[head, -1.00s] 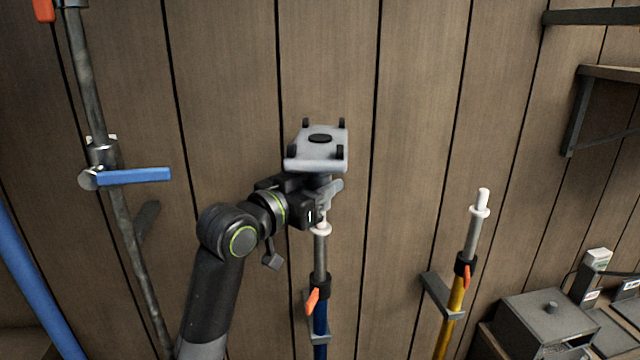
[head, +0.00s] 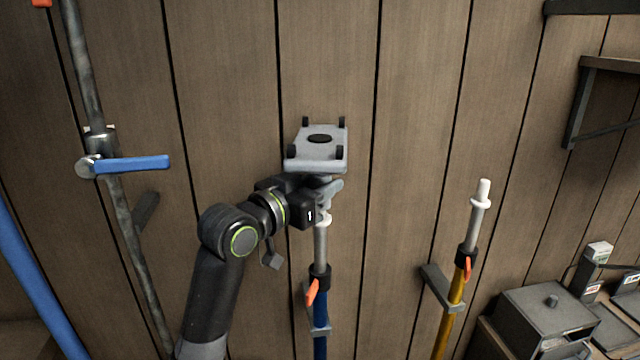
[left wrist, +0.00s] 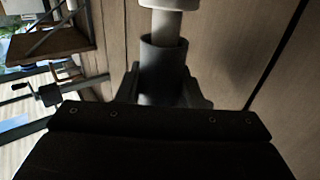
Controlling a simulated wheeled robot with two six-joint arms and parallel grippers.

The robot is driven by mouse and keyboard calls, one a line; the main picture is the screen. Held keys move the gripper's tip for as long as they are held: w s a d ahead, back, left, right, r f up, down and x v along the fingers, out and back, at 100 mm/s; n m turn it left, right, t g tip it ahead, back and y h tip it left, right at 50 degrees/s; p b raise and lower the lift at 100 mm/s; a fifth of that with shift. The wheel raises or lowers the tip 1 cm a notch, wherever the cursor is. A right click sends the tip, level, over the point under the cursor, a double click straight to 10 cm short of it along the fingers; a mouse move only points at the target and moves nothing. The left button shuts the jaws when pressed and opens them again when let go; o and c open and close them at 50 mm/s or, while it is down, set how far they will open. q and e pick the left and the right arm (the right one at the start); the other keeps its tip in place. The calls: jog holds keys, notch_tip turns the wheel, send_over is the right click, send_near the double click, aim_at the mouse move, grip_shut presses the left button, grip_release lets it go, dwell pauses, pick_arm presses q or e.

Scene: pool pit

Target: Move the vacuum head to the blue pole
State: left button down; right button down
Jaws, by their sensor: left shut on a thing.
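The vacuum head (head: 318,150) is a grey-white plate with small black wheels at its corners and a dark round spot on top. My left gripper (head: 322,188) is shut on it just below the plate. The blue pole (head: 320,344) stands upright against the wall under the gripper, with an orange lever and a grey upper tube. Its white tip meets the underside of the head's neck; how far it goes in is hidden. In the left wrist view a grey socket (left wrist: 163,75) lies in line with a pale tube (left wrist: 166,28), which enters its mouth. My right gripper is not in view.
A yellow pole (head: 452,310) with a bare white tip leans in a wall bracket at right. A metal pipe with a blue valve handle (head: 132,164) runs at left. A grey box (head: 545,320) and shelf brackets are at far right.

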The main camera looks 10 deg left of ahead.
pick_arm(q)
jog(key=shift+f+b, duration=0.3)
jog(key=shift+f, duration=0.25)
jog(key=shift+f, duration=0.15)
jog(key=shift+f, duration=0.3)
dwell(0.4)
jog(key=shift+c, duration=2.1)
grip_release()
jog(key=shift+s, duration=0.1)
